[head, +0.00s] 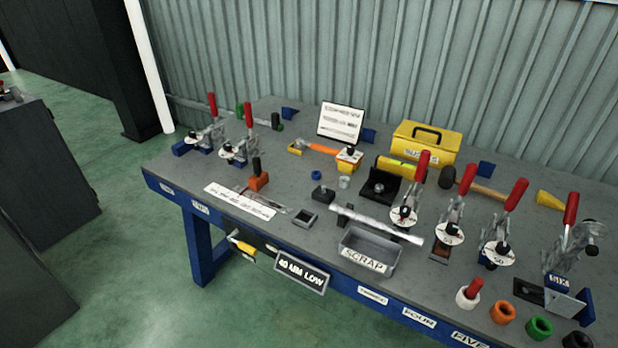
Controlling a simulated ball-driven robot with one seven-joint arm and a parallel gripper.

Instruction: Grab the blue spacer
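A small blue ring-shaped spacer (316,175) lies on the grey workbench top (300,150), near the middle of the bench. It is left of a small pale cup-like piece (344,182) and just behind a small dark block (322,194). Nothing covers the blue ring. My gripper is not in the head view, so its place and state do not show.
Red-handled toggle clamps stand at the left (213,130) and right (455,215). A grey SCRAP tray (370,250) and a silver bar (377,222) lie in front of the ring. An orange-handled hammer (318,147) and propped sign (341,122) are behind.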

